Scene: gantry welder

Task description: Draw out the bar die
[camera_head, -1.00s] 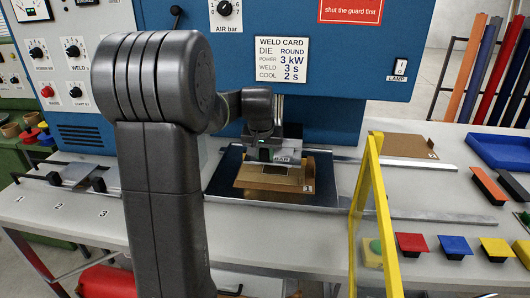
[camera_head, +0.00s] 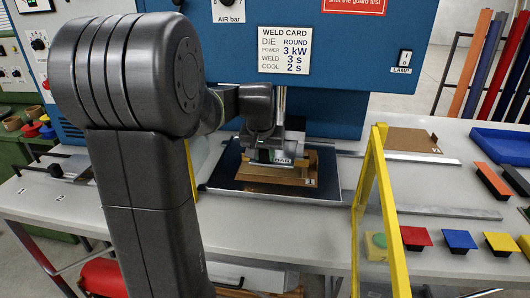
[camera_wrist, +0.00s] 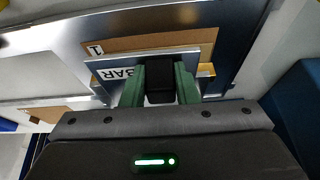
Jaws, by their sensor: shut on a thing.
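The bar die is a grey plate with a white BAR label (camera_wrist: 120,74); it also shows in the head view (camera_head: 283,162) under the welder. My gripper (camera_head: 264,154) is shut on the die's black handle (camera_wrist: 159,84), with a green finger on each side in the wrist view. The plate is over the brown tray marked 1 (camera_head: 309,182), and hides much of it. I cannot tell whether plate and tray touch. The die's far side is partly hidden by my gripper.
The tray lies on a dark, metal-edged plate (camera_head: 326,193) on the bench. A yellow-framed guard (camera_head: 367,190) stands close on the right. A second brown tray (camera_head: 407,140) lies behind it. Coloured blocks, such as the red one (camera_head: 415,238), sit at the right.

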